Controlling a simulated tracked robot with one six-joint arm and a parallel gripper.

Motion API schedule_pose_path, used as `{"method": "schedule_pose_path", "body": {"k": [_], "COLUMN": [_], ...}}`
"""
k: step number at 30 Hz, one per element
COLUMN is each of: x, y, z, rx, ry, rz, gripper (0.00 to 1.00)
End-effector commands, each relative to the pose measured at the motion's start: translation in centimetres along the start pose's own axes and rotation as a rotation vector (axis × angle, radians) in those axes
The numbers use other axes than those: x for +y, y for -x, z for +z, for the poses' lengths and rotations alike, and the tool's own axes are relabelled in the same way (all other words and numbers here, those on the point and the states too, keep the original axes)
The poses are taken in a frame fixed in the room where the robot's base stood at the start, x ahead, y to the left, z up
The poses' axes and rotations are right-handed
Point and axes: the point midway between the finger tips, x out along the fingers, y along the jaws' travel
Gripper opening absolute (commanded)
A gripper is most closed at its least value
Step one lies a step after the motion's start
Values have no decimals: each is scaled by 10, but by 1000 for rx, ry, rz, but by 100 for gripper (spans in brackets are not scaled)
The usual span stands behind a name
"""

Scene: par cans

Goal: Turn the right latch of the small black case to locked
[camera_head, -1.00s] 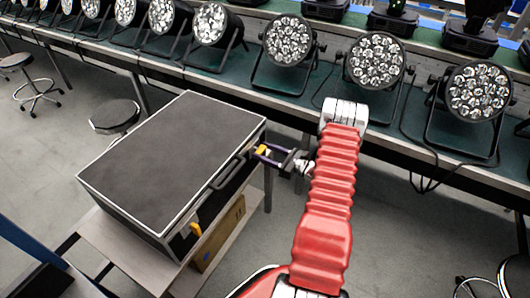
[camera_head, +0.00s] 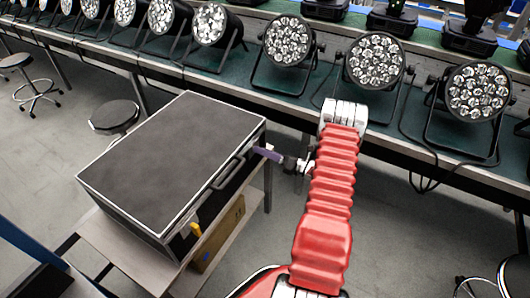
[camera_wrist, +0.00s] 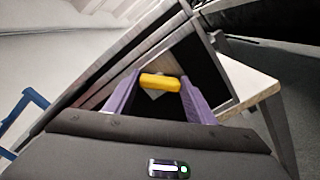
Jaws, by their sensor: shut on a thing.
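The small black case (camera_head: 172,160) with pale metal edges lies shut on a table; its front with the handle (camera_head: 228,172) faces right. My gripper (camera_head: 264,153) is at the far right end of that front. In the wrist view its two purple fingers (camera_wrist: 160,90) are shut on the yellow right latch (camera_wrist: 160,82), which lies crosswise between them. The fingers hide this latch in the head view. The other yellow latch (camera_head: 196,229) shows free at the near end of the front. The case's edge runs slanted in the wrist view.
A pale low table (camera_head: 135,246) carries the case, with a brown box (camera_head: 218,235) under it. A long green-topped bench (camera_head: 300,101) with several par cans (camera_head: 375,60) runs behind. A stool (camera_head: 114,116) stands left of the case.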

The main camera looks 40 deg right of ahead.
Motion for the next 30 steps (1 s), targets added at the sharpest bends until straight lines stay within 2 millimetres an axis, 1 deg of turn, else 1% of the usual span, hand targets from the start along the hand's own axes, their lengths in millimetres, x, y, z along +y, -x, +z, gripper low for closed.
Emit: {"method": "schedule_pose_path", "body": {"k": [18, 24, 30], "x": [-5, -6, -7], "y": [2, 2, 2], "z": [2, 1, 1], "rx": [-8, -9, -9], "ry": [-567, -699, -774], "rz": [-8, -8, -9], "gripper": [28, 28, 28]}}
